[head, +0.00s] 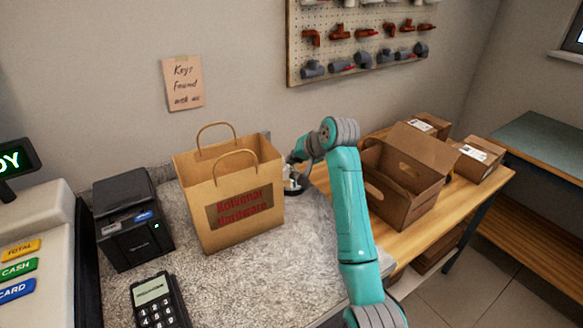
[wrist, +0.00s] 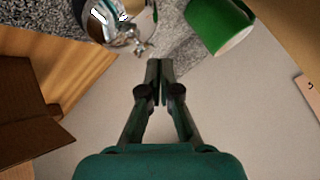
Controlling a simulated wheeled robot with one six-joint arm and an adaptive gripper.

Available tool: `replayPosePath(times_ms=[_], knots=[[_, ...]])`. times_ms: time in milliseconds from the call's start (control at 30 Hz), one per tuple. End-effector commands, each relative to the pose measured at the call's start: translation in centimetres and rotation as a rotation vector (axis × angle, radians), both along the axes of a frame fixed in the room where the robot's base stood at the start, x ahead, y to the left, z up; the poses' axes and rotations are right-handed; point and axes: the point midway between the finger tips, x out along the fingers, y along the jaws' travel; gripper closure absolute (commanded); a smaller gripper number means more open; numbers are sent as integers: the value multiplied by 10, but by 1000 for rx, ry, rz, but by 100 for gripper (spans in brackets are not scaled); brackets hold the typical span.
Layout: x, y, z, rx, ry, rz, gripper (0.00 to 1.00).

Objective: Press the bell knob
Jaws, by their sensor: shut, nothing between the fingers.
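A shiny chrome bell (wrist: 118,22) is at the top left of the wrist view, cut off by the frame edge. A small metal piece (wrist: 142,47) sticks out at its lower edge; I cannot tell for sure whether it is the knob. My gripper (wrist: 160,66) is shut and empty, its tips just below and right of the bell in that view. I cannot tell whether they touch it. In the head view my gripper (head: 294,178) is at the counter's back right, beside the paper bag, and mostly covers the bell there.
A paper bag (head: 245,185) stands left of my gripper. A green cylinder (wrist: 215,25) is close to the fingertips. An open cardboard box (head: 400,190) stands on the wooden table at right. A card terminal (head: 158,302) and a black printer (head: 130,225) are at left.

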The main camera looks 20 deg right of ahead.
Motion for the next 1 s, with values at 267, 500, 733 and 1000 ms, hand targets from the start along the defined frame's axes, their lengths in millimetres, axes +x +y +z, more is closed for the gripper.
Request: replayPosePath(times_ms=[267, 500, 733, 1000], knots=[[0, 0, 4, 0, 0, 0, 100], [0, 0, 9, 0, -1, -1, 100], [0, 0, 27, 0, -2, 0, 100], [0, 0, 50, 0, -2, 0, 100]])
